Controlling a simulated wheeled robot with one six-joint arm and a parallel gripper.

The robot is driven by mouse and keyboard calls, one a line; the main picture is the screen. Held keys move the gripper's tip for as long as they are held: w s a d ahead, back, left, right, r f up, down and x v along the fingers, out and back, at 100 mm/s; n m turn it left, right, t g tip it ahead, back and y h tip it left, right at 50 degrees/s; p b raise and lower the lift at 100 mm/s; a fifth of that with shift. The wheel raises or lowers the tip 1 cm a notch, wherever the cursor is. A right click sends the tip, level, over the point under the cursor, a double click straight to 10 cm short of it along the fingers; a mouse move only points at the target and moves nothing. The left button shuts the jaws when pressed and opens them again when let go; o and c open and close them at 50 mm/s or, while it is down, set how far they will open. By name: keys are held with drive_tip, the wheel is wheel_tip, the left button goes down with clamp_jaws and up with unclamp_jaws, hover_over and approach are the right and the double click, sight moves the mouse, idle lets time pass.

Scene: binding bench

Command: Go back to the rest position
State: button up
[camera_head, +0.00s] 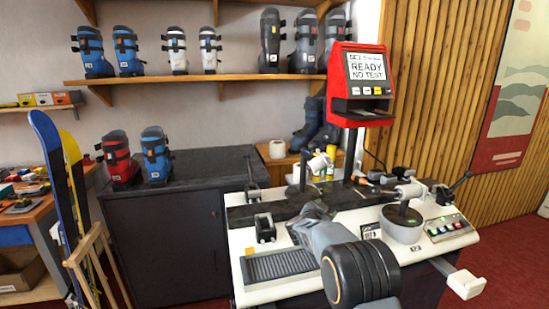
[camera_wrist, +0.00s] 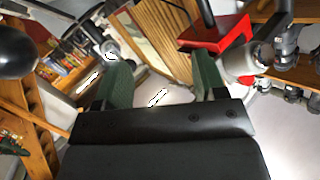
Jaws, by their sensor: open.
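My gripper (camera_wrist: 162,64) is open in the wrist view, its two dark green fingers spread apart with nothing between them. In the head view my grey and black arm reaches over the front middle of the white binding bench (camera_head: 292,296). The gripper end is mostly hidden there by the arm itself. The red test unit (camera_head: 361,108) with its screen, reading "READY NO TEST", stands above the bench; a red part of it appears to show at the top of the tilted wrist view (camera_wrist: 215,36).
A grey pot-like part (camera_head: 403,226) and a button panel (camera_head: 449,226) are on the bench's right. A dark cabinet (camera_head: 168,245) stands left, with red and blue ski boots on top. Skis (camera_head: 52,165) lean at far left. Red floor shows at right.

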drive_tip(key=s+a+n+y+p, duration=0.2)
drive_tip(key=s+a+n+y, duration=0.5)
drive_tip(key=y, duration=0.3)
drive_tip(key=s+a+n+g+y+p, duration=0.1)
drive_tip(key=s+g, duration=0.2)
drive_tip(key=s, duration=0.2)
drive_tip(key=s+a+n+g+y, duration=0.2)
drive_tip(key=s, duration=0.3)
drive_tip(key=s+d+r+g+h+p, duration=0.1)
drive_tip(key=s+d+r+p, duration=0.1)
drive_tip(key=s, duration=0.6)
drive_tip(key=s+d+r+n+g+h+p, duration=0.1)
drive_tip(key=s+d+r+g, duration=0.1)
drive_tip(key=s, duration=0.6)
drive_tip(key=s+d+r+g+h+p, duration=0.1)
drive_tip(key=s+d+r, duration=0.3)
drive_tip(key=s, duration=0.4)
drive_tip(key=shift+s+d+n+p, duration=0.3)
drive_tip(key=shift+s+p, duration=0.1)
drive_tip(key=shift+p, duration=0.45)
